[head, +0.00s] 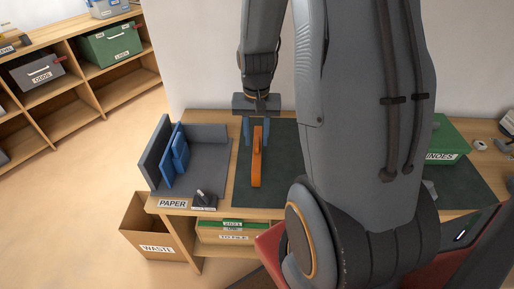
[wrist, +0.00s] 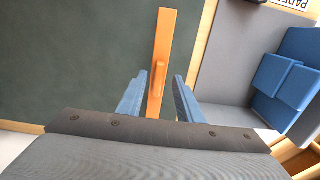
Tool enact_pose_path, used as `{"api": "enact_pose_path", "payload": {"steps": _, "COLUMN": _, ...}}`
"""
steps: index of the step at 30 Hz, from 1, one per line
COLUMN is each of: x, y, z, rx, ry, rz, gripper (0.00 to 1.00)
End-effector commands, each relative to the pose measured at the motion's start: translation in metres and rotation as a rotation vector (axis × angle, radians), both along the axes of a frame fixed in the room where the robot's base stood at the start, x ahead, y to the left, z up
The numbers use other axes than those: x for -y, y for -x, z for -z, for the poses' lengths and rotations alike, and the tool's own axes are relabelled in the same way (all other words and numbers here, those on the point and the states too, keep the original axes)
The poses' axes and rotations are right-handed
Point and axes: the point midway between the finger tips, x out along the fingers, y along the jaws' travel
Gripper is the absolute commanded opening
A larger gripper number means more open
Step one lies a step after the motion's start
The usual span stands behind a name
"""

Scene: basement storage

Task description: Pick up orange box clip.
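The orange box clip (head: 257,165) is a long narrow bar with a raised part in its middle. It lies on the dark green mat (head: 285,160) on the wooden table. In the wrist view the clip (wrist: 164,50) runs away from my gripper (wrist: 159,88), with its near end between the two blue fingers. My gripper (head: 257,132) is open, pointing down over the far end of the clip. The fingers show a gap on both sides of the clip. I cannot tell how high the fingertips are above the mat.
A grey tray (head: 212,152) with blue pieces stands left of the mat, a "PAPER" label and small dark object (head: 203,199) at its front. A cardboard "WASTE" box (head: 150,225) is on the floor. A green box (head: 446,140) stands at right, beyond my arm.

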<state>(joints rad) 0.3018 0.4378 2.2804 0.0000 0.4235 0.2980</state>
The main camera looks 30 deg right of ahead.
Motion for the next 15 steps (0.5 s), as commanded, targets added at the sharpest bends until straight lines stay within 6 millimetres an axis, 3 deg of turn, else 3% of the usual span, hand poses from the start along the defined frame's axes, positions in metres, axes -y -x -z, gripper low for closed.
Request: {"api": "enact_pose_path", "payload": {"steps": 15, "x": 0.004, "y": -0.001, "z": 0.046, "rx": -0.003, "ry": -0.001, "rz": -0.004, "gripper": 0.33}}
